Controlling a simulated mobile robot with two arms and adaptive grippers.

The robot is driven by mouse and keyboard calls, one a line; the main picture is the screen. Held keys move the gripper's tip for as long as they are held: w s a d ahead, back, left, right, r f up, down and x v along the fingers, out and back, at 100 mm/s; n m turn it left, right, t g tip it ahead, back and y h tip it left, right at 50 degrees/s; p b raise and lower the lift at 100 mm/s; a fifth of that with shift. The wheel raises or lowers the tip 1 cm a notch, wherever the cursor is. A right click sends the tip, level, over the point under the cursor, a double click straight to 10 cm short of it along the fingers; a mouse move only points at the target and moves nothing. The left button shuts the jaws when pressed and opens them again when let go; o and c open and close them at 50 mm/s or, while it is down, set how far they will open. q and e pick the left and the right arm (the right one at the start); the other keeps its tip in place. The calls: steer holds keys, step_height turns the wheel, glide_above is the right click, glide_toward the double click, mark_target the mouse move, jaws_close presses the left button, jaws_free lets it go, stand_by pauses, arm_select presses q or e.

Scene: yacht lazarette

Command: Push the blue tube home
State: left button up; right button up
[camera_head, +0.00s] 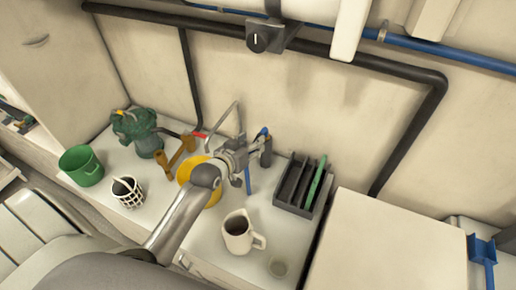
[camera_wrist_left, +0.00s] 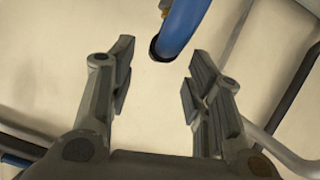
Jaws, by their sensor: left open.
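My left gripper (camera_head: 262,146) reaches over the counter to the back wall. In the left wrist view its two fingers (camera_wrist_left: 160,65) are spread open with nothing between the pads. The blue tube (camera_wrist_left: 183,22) comes in from the top edge of that view, just beyond the fingertips and apart from them. Its lower end meets a dark round ring or opening (camera_wrist_left: 154,49) at the pale wall; how deep it sits cannot be told. In the head view a short blue piece (camera_head: 263,132) shows beside the gripper, mostly hidden by it. My right gripper is not in view.
A white pitcher (camera_head: 238,238) and a dark slotted rack (camera_head: 292,190) stand to the right. A yellow round thing (camera_head: 186,170), a green pump-like object (camera_head: 137,126), a green bucket (camera_head: 82,165) and a patterned cup (camera_head: 127,191) stand left. Black pipe (camera_head: 191,80) runs along the wall.

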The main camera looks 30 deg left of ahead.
mark_target(264, 131)
arm_select(q)
steer(key=shift+p+x, duration=0.5)
steer(key=shift+x, duration=1.6)
steer(key=shift+w+d+f, duration=0.15)
steer(key=shift+w+f, duration=0.15)
steer(key=shift+w, duration=0.15)
steer(key=shift+s, duration=0.1)
steer(key=shift+c, duration=0.2)
steer(key=c, duration=0.7)
jaws_close()
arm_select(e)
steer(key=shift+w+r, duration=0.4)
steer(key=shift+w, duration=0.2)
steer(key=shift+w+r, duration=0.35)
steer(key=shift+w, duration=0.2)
arm_select(q)
steer(key=shift+r, duration=0.15)
